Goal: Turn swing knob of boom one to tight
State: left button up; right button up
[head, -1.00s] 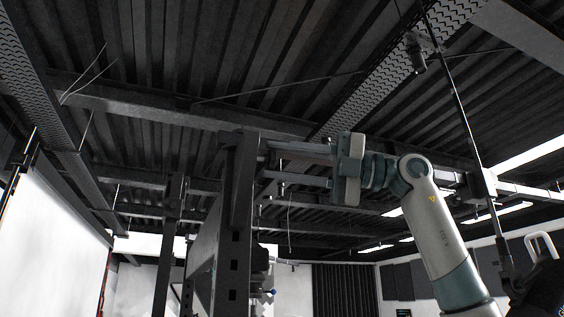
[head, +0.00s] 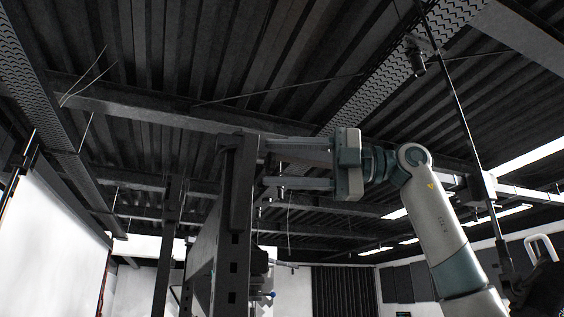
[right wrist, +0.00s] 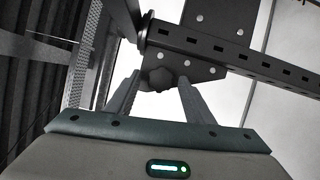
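My right gripper (head: 266,163) points left in the head view, its two fingers one above the other, their tips close to the upper part of a dark perforated post (head: 240,210). In the right wrist view a dark lobed knob (right wrist: 158,80) sits between the open fingertips, just below a dark plate with bolts. A gap shows between the fingers, and I cannot tell whether either touches the knob. The knob is not clearly visible in the head view. My left gripper is out of view.
A dark perforated beam (right wrist: 245,62) crosses to the right of the knob in the right wrist view. A small blue ball (head: 273,293) shows low beside the post. A thin pole (head: 462,110) stands behind my right arm. Ceiling beams run overhead.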

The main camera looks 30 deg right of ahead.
jog(key=shift+d, duration=0.1)
dwell(0.4)
jog(key=r+b+v, duration=0.1)
jog(key=b+v, duration=0.2)
jog(key=v, duration=1.4)
jog(key=shift+d+f+b, duration=0.15)
jog(key=shift+f+b, duration=0.2)
jog(key=shift+f, duration=0.15)
